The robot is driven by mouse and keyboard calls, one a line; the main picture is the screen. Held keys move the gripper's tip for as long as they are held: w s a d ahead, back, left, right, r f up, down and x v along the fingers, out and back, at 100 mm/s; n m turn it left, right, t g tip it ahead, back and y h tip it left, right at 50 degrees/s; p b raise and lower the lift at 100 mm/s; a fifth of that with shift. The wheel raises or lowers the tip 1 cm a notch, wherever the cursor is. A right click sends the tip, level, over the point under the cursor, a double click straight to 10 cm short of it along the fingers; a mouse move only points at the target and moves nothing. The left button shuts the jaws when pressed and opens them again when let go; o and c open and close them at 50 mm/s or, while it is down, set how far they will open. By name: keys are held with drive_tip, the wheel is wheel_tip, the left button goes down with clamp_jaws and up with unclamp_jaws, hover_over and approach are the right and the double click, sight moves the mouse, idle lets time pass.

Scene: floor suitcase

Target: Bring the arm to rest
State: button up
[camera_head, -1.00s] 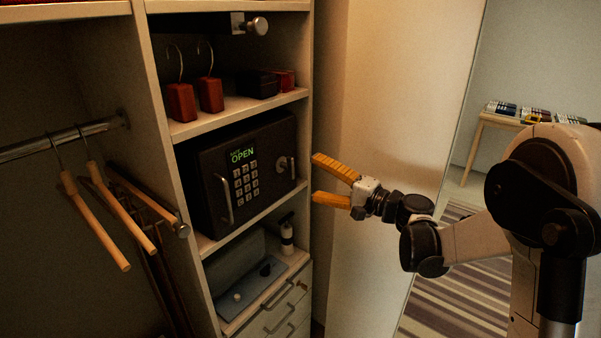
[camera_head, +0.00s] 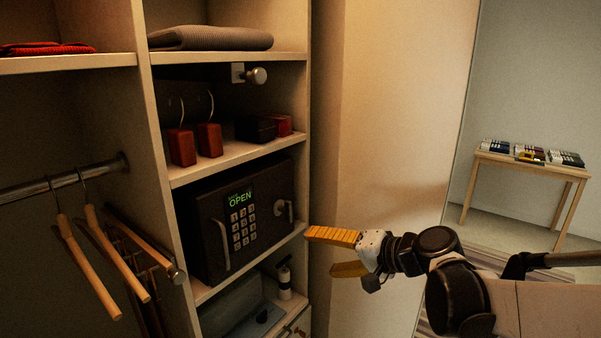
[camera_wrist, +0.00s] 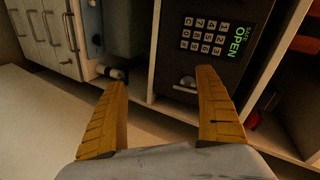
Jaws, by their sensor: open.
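My gripper (camera_head: 340,252) has two orange ribbed fingers, spread apart with nothing between them. In the head view it hangs in the air just right of the shelf unit, near the lower right corner of a dark safe (camera_head: 238,219). The safe's door is shut flush and its display reads OPEN. In the wrist view the gripper (camera_wrist: 160,115) shows both fingers apart, with the safe's keypad (camera_wrist: 204,36) beyond the right finger.
Shelf edges (camera_head: 250,262) stand close left of my gripper, and a pale panel (camera_head: 390,130) is behind it. Hangers (camera_head: 100,262) hang from a rail at left. A small table (camera_head: 530,167) with several items stands at far right. A pump bottle (camera_head: 284,281) stands below the safe.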

drive_tip(key=s+d+f+n+h, duration=0.1)
drive_tip(key=s+d+f+h, duration=0.1)
drive_tip(key=s, duration=0.5)
drive_tip(key=s+d+f+n+g+h, duration=0.1)
drive_tip(key=s+d+f+n+h, duration=0.1)
drive_tip(key=s+d+h, duration=0.2)
drive_tip(key=s+d+f+n+h, duration=0.1)
drive_tip(key=s+d+f+h, duration=0.1)
drive_tip(key=s+d, duration=0.5)
drive_tip(key=s+h, duration=0.1)
drive_tip(key=s, duration=0.3)
drive_tip(key=shift+h, duration=0.4)
drive_tip(key=shift+a, duration=0.1)
